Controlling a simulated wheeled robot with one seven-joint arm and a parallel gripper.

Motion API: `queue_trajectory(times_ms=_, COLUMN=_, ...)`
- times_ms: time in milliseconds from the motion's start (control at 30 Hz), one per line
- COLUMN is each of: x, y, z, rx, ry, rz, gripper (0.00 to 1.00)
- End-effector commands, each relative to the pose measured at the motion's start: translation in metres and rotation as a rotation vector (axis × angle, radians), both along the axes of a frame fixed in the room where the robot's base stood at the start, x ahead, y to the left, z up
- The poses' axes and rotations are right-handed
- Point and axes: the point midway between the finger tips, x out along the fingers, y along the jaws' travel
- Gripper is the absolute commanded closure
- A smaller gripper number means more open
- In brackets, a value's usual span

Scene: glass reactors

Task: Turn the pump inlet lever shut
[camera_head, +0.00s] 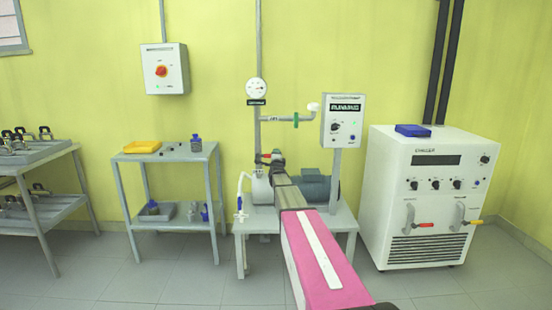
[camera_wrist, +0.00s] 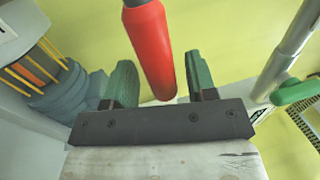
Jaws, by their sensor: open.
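The red lever of the pump inlet (camera_head: 265,155) shows as a small red spot on the pipe above the pump, just left of the end of my arm. In the wrist view its red handle (camera_wrist: 152,45) is large and lies between my two green fingers, with a gap visible on each side. My gripper (camera_wrist: 160,78) is open around the handle and does not appear to touch it. In the head view my gripper (camera_head: 278,155) is small and partly hidden by my own arm. The lever's pivot is out of the wrist view.
A green valve handle (camera_head: 296,120) is on the side pipe, near a pressure gauge (camera_head: 256,86) and a control box (camera_head: 343,121). The pump motor (camera_head: 318,188) sits on the pump table (camera_head: 345,219). A white chiller (camera_head: 385,175) stands right, a small shelf (camera_head: 133,157) left.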

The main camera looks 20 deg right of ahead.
Motion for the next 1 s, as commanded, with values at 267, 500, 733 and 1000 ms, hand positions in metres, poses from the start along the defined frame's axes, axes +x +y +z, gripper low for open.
queue_trajectory(times_ms=267, x=-0.017, y=0.004, z=-0.003, rx=-0.001, ry=0.0, rz=0.0, gripper=0.48)
queue_trajectory(times_ms=500, x=-0.057, y=0.015, z=-0.011, rx=0.0, ry=0.001, rz=0.0, gripper=0.48)
queue_trajectory(times_ms=733, x=-0.094, y=0.025, z=-0.018, rx=0.0, ry=0.001, rz=0.0, gripper=0.48)
queue_trajectory(times_ms=1000, x=-0.103, y=0.027, z=-0.021, rx=0.001, ry=0.001, rz=0.0, gripper=0.48)
